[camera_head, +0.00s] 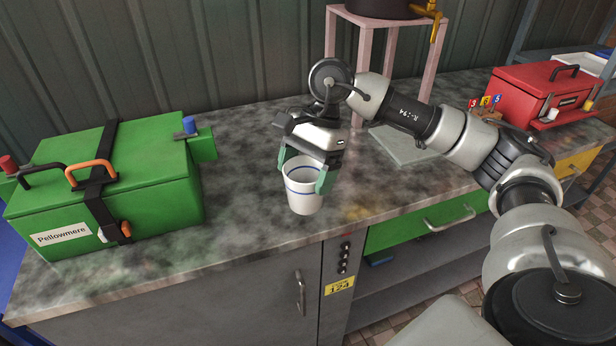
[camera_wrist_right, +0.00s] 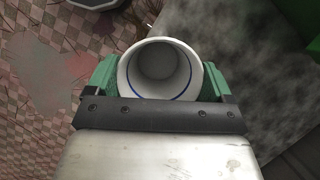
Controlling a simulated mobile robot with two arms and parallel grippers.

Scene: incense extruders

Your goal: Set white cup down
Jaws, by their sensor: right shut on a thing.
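The white cup (camera_head: 304,197) has a thin blue line near its rim. My right gripper (camera_head: 306,177) is shut on it, with a green finger on each side. The cup is upright near the front edge of the grey stone worktop (camera_head: 245,185); I cannot tell whether its base touches the surface. In the right wrist view the cup (camera_wrist_right: 160,70) sits between both green fingers of the gripper (camera_wrist_right: 158,82), and its inside looks empty. The left gripper is not in view.
A green Pellowmere box (camera_head: 150,165) stands on the left. A pink stand (camera_head: 375,55) and a flat grey slab (camera_head: 405,147) are behind. A red box (camera_head: 530,90) is at the far right. Bare worktop lies between the green box and the cup.

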